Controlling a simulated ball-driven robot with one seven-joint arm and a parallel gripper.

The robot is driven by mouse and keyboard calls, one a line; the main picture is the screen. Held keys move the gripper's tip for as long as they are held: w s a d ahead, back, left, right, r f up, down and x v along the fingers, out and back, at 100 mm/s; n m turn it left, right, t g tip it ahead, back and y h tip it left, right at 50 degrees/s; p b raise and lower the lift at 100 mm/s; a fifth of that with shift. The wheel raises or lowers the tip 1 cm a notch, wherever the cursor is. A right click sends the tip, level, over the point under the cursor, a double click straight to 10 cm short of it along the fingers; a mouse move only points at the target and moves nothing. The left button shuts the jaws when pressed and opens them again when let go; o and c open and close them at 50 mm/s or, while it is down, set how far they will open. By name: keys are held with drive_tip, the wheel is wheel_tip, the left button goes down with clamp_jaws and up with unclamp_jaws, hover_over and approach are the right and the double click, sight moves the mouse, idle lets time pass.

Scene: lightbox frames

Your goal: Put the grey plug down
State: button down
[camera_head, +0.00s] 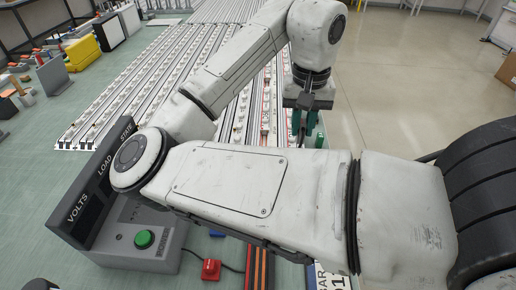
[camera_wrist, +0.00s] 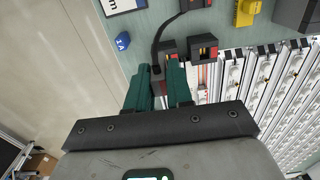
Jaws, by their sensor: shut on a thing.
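My gripper (camera_wrist: 158,92) has two green fingers, shut on the grey plug (camera_wrist: 159,72) in the wrist view. Only a little of the plug shows between the fingers. A black cable (camera_wrist: 157,40) curves up beside it. Just beyond the fingertips is a dark block with red on it (camera_wrist: 168,48); I cannot tell whether the plug touches it. In the head view my gripper (camera_head: 308,128) hangs near the right edge of the slotted racks, and the plug cannot be made out there.
A second dark block with a yellow and red face (camera_wrist: 203,47) stands to the right, with a yellow piece (camera_wrist: 247,10) beyond. A blue tag (camera_wrist: 122,42) lies at left. In the head view, a grey meter box (camera_head: 135,240) with a green button and a red block (camera_head: 211,270) stand at lower left.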

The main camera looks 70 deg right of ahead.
drive_tip(key=w+f, duration=0.2)
drive_tip(key=w, duration=0.1)
drive_tip(key=w+d+f, duration=0.1)
drive_tip(key=w+f, duration=0.2)
drive_tip(key=w+d+f, duration=0.1)
drive_tip(key=w+f, duration=0.1)
drive_tip(key=w, duration=0.1)
drive_tip(key=shift+w+f, duration=0.1)
drive_tip(key=shift+f, duration=0.15)
drive_tip(key=shift+w+d+f, duration=0.1)
drive_tip(key=shift+w+f, duration=0.05)
drive_tip(key=shift+f, duration=0.8)
drive_tip(key=shift+w+f, duration=0.15)
drive_tip(key=shift+f, duration=0.75)
drive_tip(key=shift+f, duration=0.1)
drive_tip(key=c, duration=1)
unclamp_jaws()
wheel_tip(320, 180, up, 12)
drive_tip(key=shift+r, duration=0.1)
